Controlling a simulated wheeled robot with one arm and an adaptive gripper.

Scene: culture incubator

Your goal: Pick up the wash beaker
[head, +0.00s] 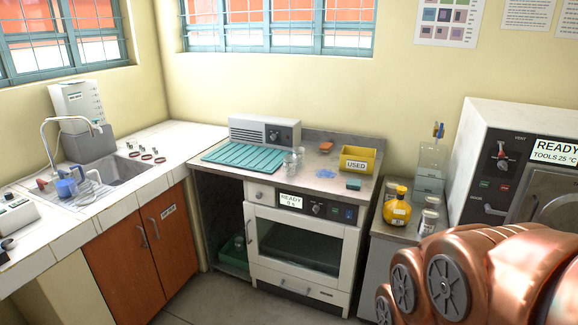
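Two clear glass vessels that look like beakers stand close together beside the right end of the teal ribbed mat (243,157): a nearer one (289,165) and one behind it (300,154). They are small, and no label can be read, so I cannot tell which is the wash beaker. My copper-coloured arm fills the lower right corner. My gripper is outside the picture.
A yellow bin marked USED (374,164) stands on the middle counter. Below it is an oven-like incubator (304,242) reading READY. A yellow bottle (397,208) and jars stand on the right cabinet, near my arm. The sink (119,171) is at the left. Some floor shows at the bottom.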

